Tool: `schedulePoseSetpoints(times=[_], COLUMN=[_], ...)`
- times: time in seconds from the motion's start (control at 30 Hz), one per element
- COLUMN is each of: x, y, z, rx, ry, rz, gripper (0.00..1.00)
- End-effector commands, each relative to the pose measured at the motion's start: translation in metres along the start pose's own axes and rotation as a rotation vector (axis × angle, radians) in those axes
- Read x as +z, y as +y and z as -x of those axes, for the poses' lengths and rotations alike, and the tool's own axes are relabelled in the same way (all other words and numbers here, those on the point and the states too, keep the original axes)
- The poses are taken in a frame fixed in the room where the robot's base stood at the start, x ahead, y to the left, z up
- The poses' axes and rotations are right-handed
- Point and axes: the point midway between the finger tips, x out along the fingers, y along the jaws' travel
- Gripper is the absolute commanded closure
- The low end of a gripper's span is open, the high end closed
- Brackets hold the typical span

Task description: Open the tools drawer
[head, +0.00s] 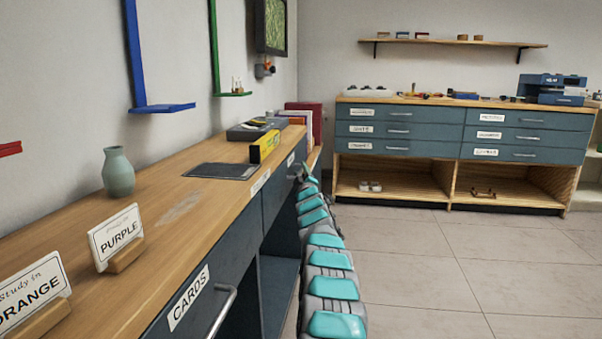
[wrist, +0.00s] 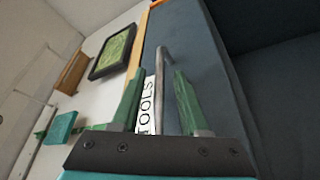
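The tools drawer (wrist: 215,85) has a dark blue-grey front and a white label (wrist: 147,105) reading TOOLS in the wrist view. Its metal bar handle (wrist: 161,65) runs lengthwise between the two green fingers of my gripper (wrist: 159,75). The fingers are apart, one on each side of the handle, and I cannot see clear contact. In the head view my gripper (head: 307,172) is at the far end of my teal and grey arm, close to the front of the left counter. The drawer fronts there look shut; the label is too small to read.
The wooden counter (head: 170,205) runs along the left wall, holding a green vase (head: 118,172), name cards and a dark mat (head: 222,171). A CARDS drawer (head: 195,300) is nearer. A blue drawer cabinet (head: 430,128) stands at the back. The tiled floor (head: 420,270) at right is clear.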

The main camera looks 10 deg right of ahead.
Motion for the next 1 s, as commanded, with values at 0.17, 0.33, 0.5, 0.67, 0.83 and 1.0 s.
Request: schedulePoseSetpoints(times=[0.17, 0.33, 0.5, 0.67, 0.83, 1.0], x=[-0.0002, -0.0003, -0.0003, -0.0004, -0.0004, -0.0005], y=[-0.0001, -0.0001, -0.0003, -0.0003, -0.0005, -0.0005], z=[0.0000, 0.0000, 0.0000, 0.0000, 0.0001, 0.0000], rx=[0.000, 0.000, 0.000, 0.000, 0.000, -0.001], ry=[0.000, 0.000, 0.001, 0.001, 0.001, 0.001], rz=[0.000, 0.000, 0.000, 0.001, 0.001, 0.001], gripper=[0.77, 0.96, 1.00, 1.00, 1.00, 1.00])
